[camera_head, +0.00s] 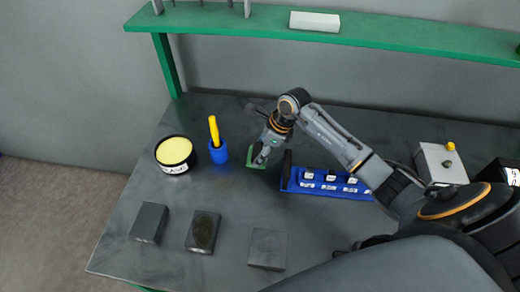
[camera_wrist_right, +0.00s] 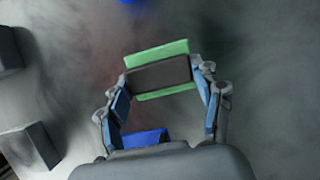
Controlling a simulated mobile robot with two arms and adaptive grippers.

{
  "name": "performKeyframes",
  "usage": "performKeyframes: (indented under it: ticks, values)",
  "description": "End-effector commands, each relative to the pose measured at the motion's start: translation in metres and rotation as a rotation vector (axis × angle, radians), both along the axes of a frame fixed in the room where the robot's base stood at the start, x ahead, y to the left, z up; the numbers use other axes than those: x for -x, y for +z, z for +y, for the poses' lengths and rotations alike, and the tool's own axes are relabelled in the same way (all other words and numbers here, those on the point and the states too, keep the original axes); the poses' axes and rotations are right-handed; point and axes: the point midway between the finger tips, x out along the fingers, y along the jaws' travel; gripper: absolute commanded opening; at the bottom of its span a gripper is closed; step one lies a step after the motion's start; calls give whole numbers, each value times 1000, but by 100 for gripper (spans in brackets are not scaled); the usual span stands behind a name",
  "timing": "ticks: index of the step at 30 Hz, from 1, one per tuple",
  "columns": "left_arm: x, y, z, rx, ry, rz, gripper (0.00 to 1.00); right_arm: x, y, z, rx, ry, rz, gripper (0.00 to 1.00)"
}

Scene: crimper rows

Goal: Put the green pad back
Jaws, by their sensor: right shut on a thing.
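The green pad (camera_head: 257,156) is at my right gripper (camera_head: 262,160) in the head view, close to the dark table top. In the right wrist view the green pad (camera_wrist_right: 157,53) shows as green strips on both sides of a dark grey middle part. The fingers of my right gripper (camera_wrist_right: 161,78) are shut on it from left and right. I cannot tell whether the pad touches the table. My left gripper is not in view.
A blue cup (camera_head: 219,153) with a yellow-handled tool and a black tub (camera_head: 174,168) of yellow material stand left of the pad. A blue rack (camera_head: 325,191) is to its right. Several dark blocks, including one (camera_head: 268,249), lie in front. A green shelf (camera_head: 230,22) spans behind.

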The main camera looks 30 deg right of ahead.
Motion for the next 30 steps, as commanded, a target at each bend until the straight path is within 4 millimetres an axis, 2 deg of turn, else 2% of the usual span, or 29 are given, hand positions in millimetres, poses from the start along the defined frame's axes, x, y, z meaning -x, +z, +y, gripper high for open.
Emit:
performKeyframes:
  ticks: [2,3,6,20,23,30]
  values:
    - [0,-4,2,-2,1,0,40,0,-3,0,1,0,-1,40]
    - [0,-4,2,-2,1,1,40,0,-3,0,1,0,-1,67]
    - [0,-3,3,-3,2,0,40,0,-2,0,1,0,-1,88]
    - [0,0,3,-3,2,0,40,0,4,-1,1,-1,-1,88]
    - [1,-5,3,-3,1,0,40,3,17,-7,2,-1,-5,88]
    - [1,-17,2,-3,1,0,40,15,65,-23,4,-1,-6,88]
